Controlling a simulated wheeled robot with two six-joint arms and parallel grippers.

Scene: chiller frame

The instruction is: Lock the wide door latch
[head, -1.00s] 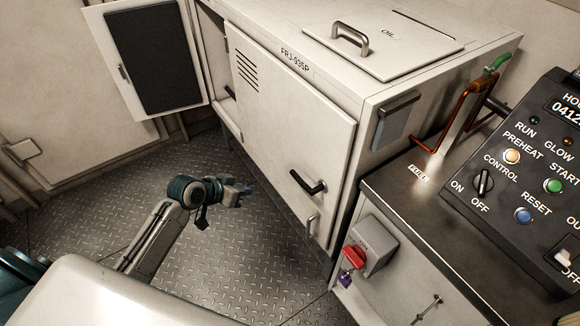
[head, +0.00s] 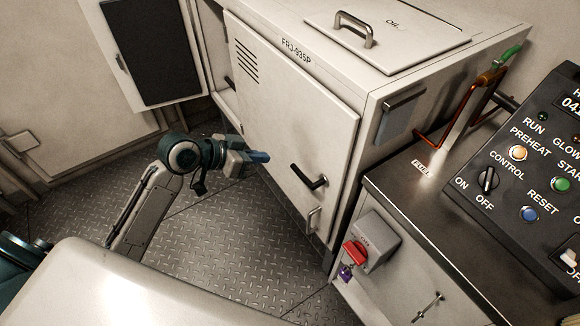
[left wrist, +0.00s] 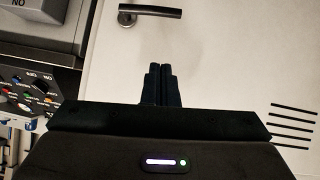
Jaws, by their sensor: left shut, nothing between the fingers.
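The wide white door (head: 285,120) marked FRJ-935P is on the front of the cabinet and looks closed or nearly so; I cannot tell if it is flush. Its black latch handle (head: 310,178) sits low near the door's right edge. The latch handle also shows at the top of the left wrist view (left wrist: 152,12), lying about crosswise there. My left gripper (head: 262,157) is shut and empty, in front of the door, left of the latch and apart from it. Its closed fingers show in the left wrist view (left wrist: 158,84). My right gripper is not in view.
A narrower door with a dark panel (head: 155,50) stands open at the upper left. A grey box with a red switch (head: 355,253) is right of the latch, below the control panel (head: 530,170). Tread-plate floor is clear.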

